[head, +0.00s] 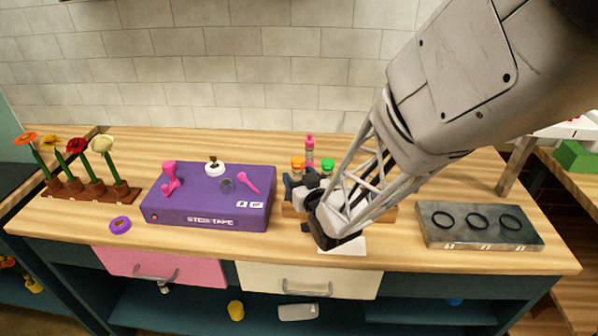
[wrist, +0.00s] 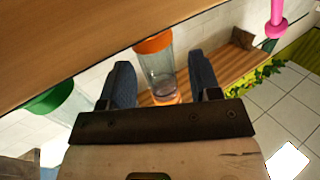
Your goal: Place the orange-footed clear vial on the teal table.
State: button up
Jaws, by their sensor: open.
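The orange-footed clear vial (wrist: 160,68) stands between the two fingers of my gripper (wrist: 161,66) in the wrist view, with an orange cap and an orange band at its other end. The fingers are open, with a visible gap on each side of the vial. In the head view the vial's orange cap (head: 297,162) shows just behind my gripper (head: 301,183); its lower part is hidden. The vial appears to be in a wooden rack (head: 290,211), mostly covered by my arm. The table (head: 150,238) has a wooden top and a teal body.
A green-capped vial (head: 327,165) and a pink-capped vial (head: 310,143) stand close by. A purple box (head: 208,197) is left of the rack, a grey block with black rings (head: 480,224) right. A white card (head: 343,246) lies in front.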

jog(key=v, duration=0.6)
jog(key=shift+s+d+r, duration=0.2)
jog(key=shift+s+r, duration=0.05)
jog(key=shift+s, duration=0.1)
dwell(0.4)
jog(key=shift+d, duration=0.15)
jog(key=s+d+r+m+g+h, duration=0.2)
jog(key=d+r+g+h, duration=0.15)
jog(key=d, duration=0.25)
jog(key=s+d+r+m+g+h, duration=0.2)
jog(key=s+d+h, duration=0.15)
jog(key=d, duration=0.35)
jog(key=s+d+r+m+g+h, duration=0.1)
jog(key=s+d+r+g, duration=0.2)
jog(key=s, duration=0.6)
jog(key=s+d+r+m+g+h, duration=0.1)
jog(key=s+d+g, duration=0.3)
jog(key=s, duration=0.5)
jog(key=shift+v, duration=0.9)
jog(key=shift+o, duration=0.4)
jog(key=shift+w+d+g, duration=0.1)
jog(key=shift+d+g, duration=0.05)
jog(key=shift+g, duration=0.1)
